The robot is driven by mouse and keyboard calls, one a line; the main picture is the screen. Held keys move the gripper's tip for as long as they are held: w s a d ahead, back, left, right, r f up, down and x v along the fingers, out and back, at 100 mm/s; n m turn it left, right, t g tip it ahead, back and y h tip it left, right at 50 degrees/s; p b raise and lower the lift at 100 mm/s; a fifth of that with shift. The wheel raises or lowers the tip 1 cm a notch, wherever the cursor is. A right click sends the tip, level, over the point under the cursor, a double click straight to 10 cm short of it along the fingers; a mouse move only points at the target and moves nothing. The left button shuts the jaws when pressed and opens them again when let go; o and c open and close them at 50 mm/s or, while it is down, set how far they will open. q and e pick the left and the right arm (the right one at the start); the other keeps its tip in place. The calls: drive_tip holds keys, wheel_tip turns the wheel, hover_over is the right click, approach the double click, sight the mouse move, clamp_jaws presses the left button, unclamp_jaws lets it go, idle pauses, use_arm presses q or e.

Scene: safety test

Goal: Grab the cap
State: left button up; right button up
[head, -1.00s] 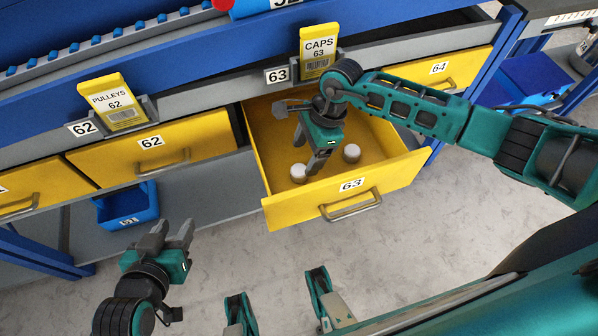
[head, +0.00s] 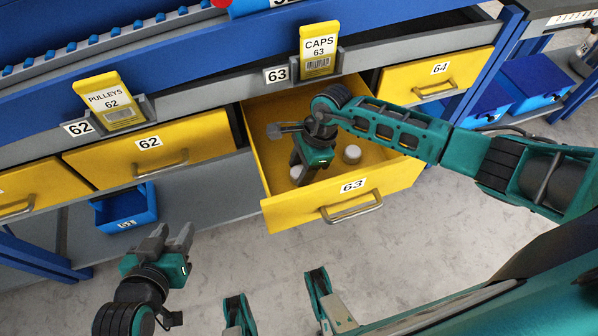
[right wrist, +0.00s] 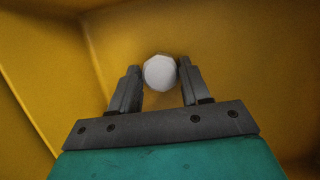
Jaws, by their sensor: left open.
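The drawer 63 (head: 395,183) is pulled open, with two white round caps inside. One cap (head: 296,172) is partly hidden behind my right gripper (head: 303,176); the other cap (head: 351,154) stands to its right. My right gripper reaches down into the drawer. In the right wrist view the white cap (right wrist: 160,72) lies between the tips of the open fingers (right wrist: 159,72), with a small gap at the left finger; firm contact is not visible. My left gripper (head: 172,236) is open and empty above the floor at the lower left.
Drawer 62 (head: 185,147) and drawer 64 (head: 460,68) are closed on either side. A yellow CAPS 63 sign (head: 319,45) stands above the open drawer. A blue bin (head: 125,208) sits on the lower shelf. The floor in front is clear.

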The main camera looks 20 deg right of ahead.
drive_tip(key=c, duration=0.6)
